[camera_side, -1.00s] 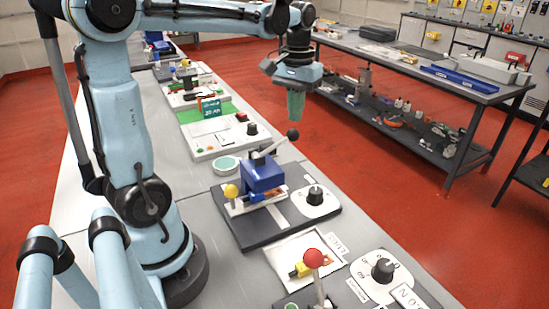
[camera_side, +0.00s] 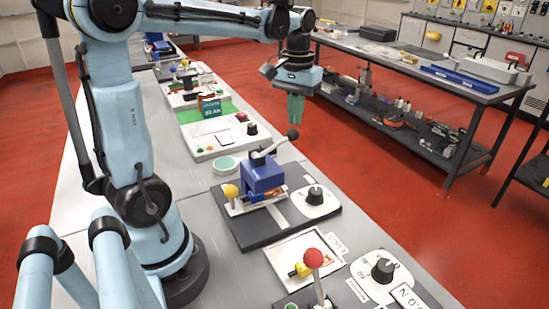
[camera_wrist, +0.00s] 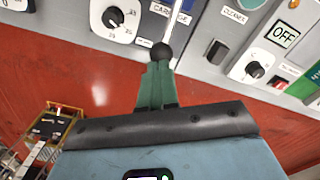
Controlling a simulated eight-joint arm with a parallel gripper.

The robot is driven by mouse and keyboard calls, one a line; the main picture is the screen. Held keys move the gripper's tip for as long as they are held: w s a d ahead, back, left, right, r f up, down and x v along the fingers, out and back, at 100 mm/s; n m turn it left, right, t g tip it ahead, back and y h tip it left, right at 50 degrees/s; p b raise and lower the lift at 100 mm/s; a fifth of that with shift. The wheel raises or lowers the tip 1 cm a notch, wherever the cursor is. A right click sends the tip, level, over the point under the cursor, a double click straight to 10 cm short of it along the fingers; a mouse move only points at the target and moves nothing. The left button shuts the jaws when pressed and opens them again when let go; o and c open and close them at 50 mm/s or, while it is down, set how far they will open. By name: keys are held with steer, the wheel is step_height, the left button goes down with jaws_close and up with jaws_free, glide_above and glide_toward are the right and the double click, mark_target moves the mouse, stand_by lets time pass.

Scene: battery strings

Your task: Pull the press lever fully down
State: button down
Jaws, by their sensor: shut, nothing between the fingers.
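The press is a blue block (camera_side: 263,174) on a dark base plate (camera_side: 243,233) in the side view. Its grey lever (camera_side: 268,149) slopes up to the right and ends in a black ball knob (camera_side: 293,134). My gripper (camera_side: 296,119) has green fingers that point down, shut and empty, just above the knob in the side view. In the wrist view my gripper (camera_wrist: 157,66) has its tips right by the black knob (camera_wrist: 161,51), overlapping its lower edge. I cannot tell whether they touch. The lever rod (camera_wrist: 175,20) runs up from the knob.
On the press plate are a black dial (camera_side: 315,195) and a yellow knob (camera_side: 231,191). A red-knobbed lever (camera_side: 313,259) stands in front. A panel with a green strip (camera_side: 205,133) lies behind. Open red floor (camera_side: 400,220) lies to the right.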

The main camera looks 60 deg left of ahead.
mark_target(294, 137)
steer(key=shift+f, duration=0.25)
steer(key=shift+f, duration=3.15)
steer(key=shift+r, duration=5.55)
